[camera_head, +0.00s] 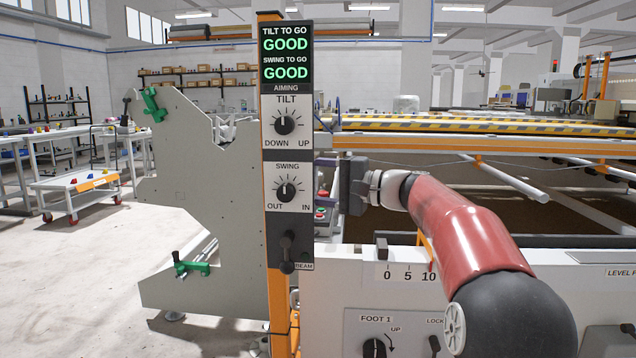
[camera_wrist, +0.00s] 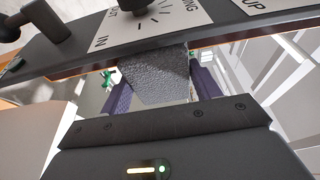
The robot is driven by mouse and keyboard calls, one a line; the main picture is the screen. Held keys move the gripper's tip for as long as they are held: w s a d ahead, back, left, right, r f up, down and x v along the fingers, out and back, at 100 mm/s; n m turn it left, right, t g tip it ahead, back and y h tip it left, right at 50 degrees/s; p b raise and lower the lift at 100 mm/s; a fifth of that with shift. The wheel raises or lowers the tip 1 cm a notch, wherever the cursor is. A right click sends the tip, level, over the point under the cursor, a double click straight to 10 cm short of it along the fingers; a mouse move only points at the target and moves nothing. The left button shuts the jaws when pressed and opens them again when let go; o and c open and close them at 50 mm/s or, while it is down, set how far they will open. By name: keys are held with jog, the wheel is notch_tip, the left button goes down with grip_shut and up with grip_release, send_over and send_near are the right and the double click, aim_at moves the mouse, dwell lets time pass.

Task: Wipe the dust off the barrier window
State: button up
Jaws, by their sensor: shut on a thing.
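My gripper (camera_head: 330,178) is just right of the upright control post (camera_head: 273,225) in the head view, its fingertips partly hidden by the post. In the wrist view its two purple fingers (camera_wrist: 158,88) are shut on a grey, rough-textured block (camera_wrist: 155,72). The block's far end goes out of sight behind the edge of the post's panel (camera_wrist: 110,30); I cannot tell whether it touches anything. I cannot make out the barrier window or any dust in either view.
The post carries TILT and SWING knobs (camera_head: 286,190), a lever (camera_head: 287,248) and a display (camera_head: 286,55) reading GOOD twice. A grey side plate (camera_head: 205,190) with green clamps stands left. A white machine front (camera_head: 345,290) lies below my arm.

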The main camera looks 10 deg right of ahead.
jog(key=shift+w+a, duration=0.3)
jog(key=shift+a, duration=0.6)
jog(key=shift+d+r+p, duration=0.1)
jog(key=shift+r+p, duration=0.85)
jog(key=shift+r, duration=1.05)
jog(key=shift+f, duration=0.1)
jog(key=f+b, duration=0.4)
jog(key=shift+a, duration=0.25)
jog(key=shift+s+d+r, duration=0.1)
jog(key=shift+s+d, duration=0.2)
jog(key=shift+d, duration=0.65)
jog(key=shift+s+d+f, duration=0.1)
jog(key=shift+s+d, duration=0.2)
jog(key=shift+d, duration=0.65)
jog(key=shift+s+d+r, duration=0.1)
jog(key=shift+s+d, duration=0.2)
jog(key=shift+d, duration=0.65)
